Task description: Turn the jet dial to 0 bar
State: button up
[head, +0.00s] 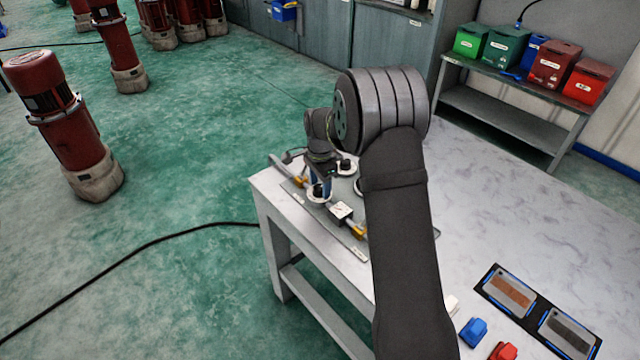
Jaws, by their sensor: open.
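A grey panel (327,225) lies at the left end of the white table and carries round white dials with black knobs. One dial (318,197) is directly below my gripper (319,187). A second dial (346,168) sits just behind and to the right, and a third is mostly hidden by my arm. My gripper is open and points down at the near dial's knob. I cannot tell whether its fingers touch the knob. The dial markings are too small to read, so neither the jet dial nor its setting can be told.
A white square-faced block (341,210) and a brass fitting (358,230) are close to the gripper on the panel. A black tray (530,317), a blue block (473,332) and a red block (503,351) lie at the front right.

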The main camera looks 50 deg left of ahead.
jog(key=shift+f, duration=0.1)
jog(key=c, duration=1)
jog(key=shift+o, duration=0.2)
jog(key=shift+n, duration=0.4)
jog(key=n, duration=0.3)
jog(key=shift+n, duration=0.4)
jog(key=n, duration=0.4)
jog(key=shift+a+n, duration=0.1)
jog(key=shift+n, duration=0.2)
jog(key=n, duration=0.4)
jog(key=shift+s, duration=0.1)
jog(key=n, duration=0.4)
jog(key=shift+n, duration=0.3)
